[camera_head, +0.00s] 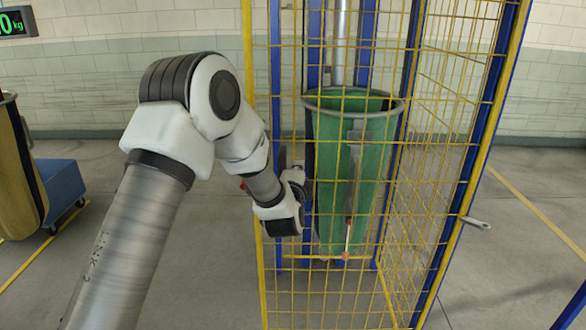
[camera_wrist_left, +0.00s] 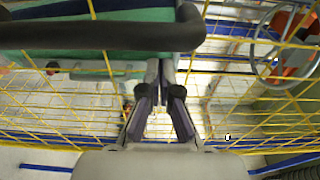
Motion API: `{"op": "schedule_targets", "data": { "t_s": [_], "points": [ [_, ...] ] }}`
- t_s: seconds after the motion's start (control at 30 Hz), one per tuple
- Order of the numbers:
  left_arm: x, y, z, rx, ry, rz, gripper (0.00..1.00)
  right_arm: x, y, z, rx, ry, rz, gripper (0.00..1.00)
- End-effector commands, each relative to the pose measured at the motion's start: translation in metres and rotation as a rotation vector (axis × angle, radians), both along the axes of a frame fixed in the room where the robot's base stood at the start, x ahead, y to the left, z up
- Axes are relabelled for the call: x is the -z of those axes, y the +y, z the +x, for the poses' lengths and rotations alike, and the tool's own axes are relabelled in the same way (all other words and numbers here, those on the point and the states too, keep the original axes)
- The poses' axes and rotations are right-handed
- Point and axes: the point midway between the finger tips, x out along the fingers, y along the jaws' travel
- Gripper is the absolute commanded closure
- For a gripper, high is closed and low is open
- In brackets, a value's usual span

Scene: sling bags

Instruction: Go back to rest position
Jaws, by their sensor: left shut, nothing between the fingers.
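My left arm comes in from the left in the head view. Its gripper (camera_head: 296,186) is close to the front left of a yellow mesh cage (camera_head: 333,257); whether it touches the mesh I cannot tell. In the left wrist view the two dark fingers (camera_wrist_left: 161,92) come together at the tips and hold nothing. Yellow mesh (camera_wrist_left: 75,120) shows around and beyond them. My right gripper is in neither view.
The cage has blue posts (camera_head: 476,170) and a small grey handle (camera_head: 475,223) jutting out at right. A green display (camera_head: 14,22) shows at top left. Floor is open at right.

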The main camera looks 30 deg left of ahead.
Motion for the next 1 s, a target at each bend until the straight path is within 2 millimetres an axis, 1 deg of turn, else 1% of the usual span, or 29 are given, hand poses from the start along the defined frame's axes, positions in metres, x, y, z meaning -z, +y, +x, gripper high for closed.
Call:
{"op": "schedule_targets", "data": {
  "t_s": [0.03, 0.1, 0.13, 0.2, 0.33, 0.4, 0.5, 0.63, 0.7, 0.77, 0.87, 0.9, 0.97, 1.0],
  "points": [
    [0.003, -0.006, -0.003, 0.004, 0.001, 0.002, 1.00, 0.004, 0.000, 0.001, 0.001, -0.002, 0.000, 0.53],
    [0.006, -0.014, -0.025, 0.005, 0.001, 0.002, 1.00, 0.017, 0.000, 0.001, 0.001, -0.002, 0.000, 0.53],
    [0.005, -0.019, -0.033, 0.005, 0.001, 0.003, 1.00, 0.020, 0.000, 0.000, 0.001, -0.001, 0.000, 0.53],
    [0.005, -0.026, -0.051, 0.006, 0.002, 0.004, 1.00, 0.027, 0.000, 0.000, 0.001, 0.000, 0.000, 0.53],
    [0.003, -0.037, -0.076, 0.006, 0.001, 0.004, 1.00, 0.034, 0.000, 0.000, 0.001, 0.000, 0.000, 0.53],
    [0.002, -0.040, -0.084, 0.005, 0.000, 0.003, 1.00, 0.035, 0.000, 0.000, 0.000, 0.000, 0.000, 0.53],
    [0.000, -0.042, -0.089, 0.004, 0.000, 0.002, 1.00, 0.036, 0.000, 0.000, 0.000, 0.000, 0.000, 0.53],
    [0.000, -0.042, -0.090, 0.004, 0.001, 0.002, 1.00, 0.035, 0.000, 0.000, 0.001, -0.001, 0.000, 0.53],
    [0.007, -0.042, -0.090, 0.004, 0.013, 0.002, 1.00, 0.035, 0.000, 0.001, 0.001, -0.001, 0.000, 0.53],
    [0.024, -0.043, -0.090, 0.004, 0.046, 0.002, 1.00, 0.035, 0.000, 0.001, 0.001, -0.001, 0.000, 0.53],
    [0.083, -0.045, -0.096, 0.010, 0.157, 0.006, 1.00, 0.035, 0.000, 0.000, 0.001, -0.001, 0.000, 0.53],
    [0.115, -0.047, -0.102, 0.015, 0.221, 0.009, 1.00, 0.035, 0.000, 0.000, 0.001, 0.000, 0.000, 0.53],
    [0.166, -0.052, -0.118, 0.037, 0.331, 0.010, 1.00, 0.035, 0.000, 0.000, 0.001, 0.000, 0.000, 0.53],
    [0.200, -0.057, -0.131, 0.055, 0.409, -0.003, 1.00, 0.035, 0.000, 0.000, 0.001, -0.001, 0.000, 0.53]
  ]
}}
